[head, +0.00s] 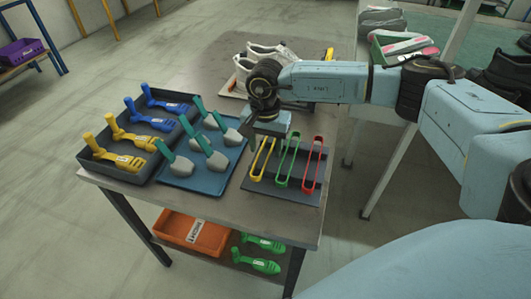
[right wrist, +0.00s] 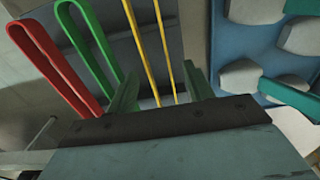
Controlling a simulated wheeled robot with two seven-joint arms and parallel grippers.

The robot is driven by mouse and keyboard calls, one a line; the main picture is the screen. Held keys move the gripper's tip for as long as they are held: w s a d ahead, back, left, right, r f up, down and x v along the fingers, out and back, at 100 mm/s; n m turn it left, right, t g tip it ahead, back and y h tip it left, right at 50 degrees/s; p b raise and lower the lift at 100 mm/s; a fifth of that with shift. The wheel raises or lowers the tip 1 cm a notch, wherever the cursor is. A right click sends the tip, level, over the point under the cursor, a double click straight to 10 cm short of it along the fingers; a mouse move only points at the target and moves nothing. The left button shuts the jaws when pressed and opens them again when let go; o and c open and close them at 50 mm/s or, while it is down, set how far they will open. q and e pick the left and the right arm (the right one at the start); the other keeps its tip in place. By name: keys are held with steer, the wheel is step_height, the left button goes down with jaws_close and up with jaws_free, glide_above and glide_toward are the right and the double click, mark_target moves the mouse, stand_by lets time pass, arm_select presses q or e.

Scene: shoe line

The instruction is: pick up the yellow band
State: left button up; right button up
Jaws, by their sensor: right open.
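The yellow band (head: 262,159) is a long narrow loop on a dark holder (head: 253,185) at the right of the table, left of a green band (head: 288,160) and a red band (head: 313,162). My right gripper (head: 266,134) is above the far end of the yellow band. In the right wrist view, the open right gripper (right wrist: 159,92) has its green fingers on either side of the yellow band (right wrist: 168,50), with no closed grip seen. The green band (right wrist: 90,45) and red band (right wrist: 50,55) are to the left there. My left gripper is not in view.
A blue tray (head: 222,187) with grey pieces and teal handles lies left of the holder. A dark tray (head: 84,158) with yellow and blue tools is further left. White shoes (head: 265,57) stand behind. An orange bin (head: 192,231) sits on the lower shelf.

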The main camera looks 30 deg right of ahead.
steer(key=c, duration=1.1)
